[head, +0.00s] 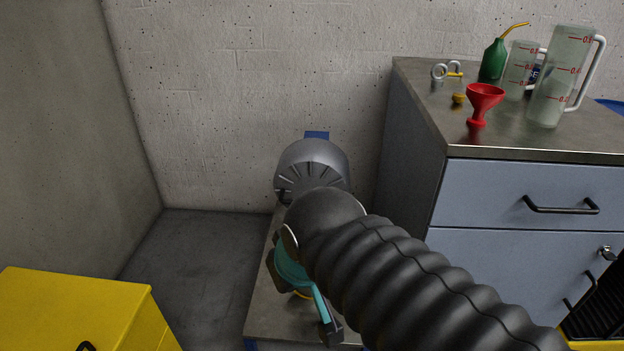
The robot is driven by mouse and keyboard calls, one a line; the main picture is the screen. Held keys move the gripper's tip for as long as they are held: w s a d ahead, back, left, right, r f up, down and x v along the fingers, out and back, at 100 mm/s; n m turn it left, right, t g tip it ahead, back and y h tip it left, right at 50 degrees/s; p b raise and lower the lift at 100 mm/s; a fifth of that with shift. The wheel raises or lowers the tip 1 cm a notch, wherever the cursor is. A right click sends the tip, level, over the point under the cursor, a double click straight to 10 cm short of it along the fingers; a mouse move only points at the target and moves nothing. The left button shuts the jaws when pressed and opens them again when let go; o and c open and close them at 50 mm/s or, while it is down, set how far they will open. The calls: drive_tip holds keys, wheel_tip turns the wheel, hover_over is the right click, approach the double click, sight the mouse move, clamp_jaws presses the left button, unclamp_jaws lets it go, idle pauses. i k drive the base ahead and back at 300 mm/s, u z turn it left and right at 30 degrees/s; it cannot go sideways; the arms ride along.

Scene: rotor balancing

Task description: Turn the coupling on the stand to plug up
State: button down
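My gripper (304,301) shows as teal and black parts over a low grey stand top (262,318). Its dark ends stand apart, one at the left and one at the lower right. My black ribbed arm and round wrist cover most of it. A small yellow-orange bit (303,294) shows just under the teal part. It may belong to the coupling, but too little shows to be sure. I cannot see a plug, which way the coupling faces, or whether my gripper touches it.
A grey ribbed housing (312,160) rises behind my wrist, with a blue piece (317,135) behind it. A grey-blue cabinet (480,190) stands at the right, holding a red funnel (484,98), jugs (563,75) and a green oil can (492,62). A yellow box (75,310) is at lower left.

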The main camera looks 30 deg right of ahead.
sight(308, 164)
drive_tip(key=z, duration=1.65)
drive_tip(key=k, duration=0.95)
drive_tip(key=u, duration=1.6)
drive_tip(key=i, duration=0.5)
drive_tip(key=z, duration=0.05)
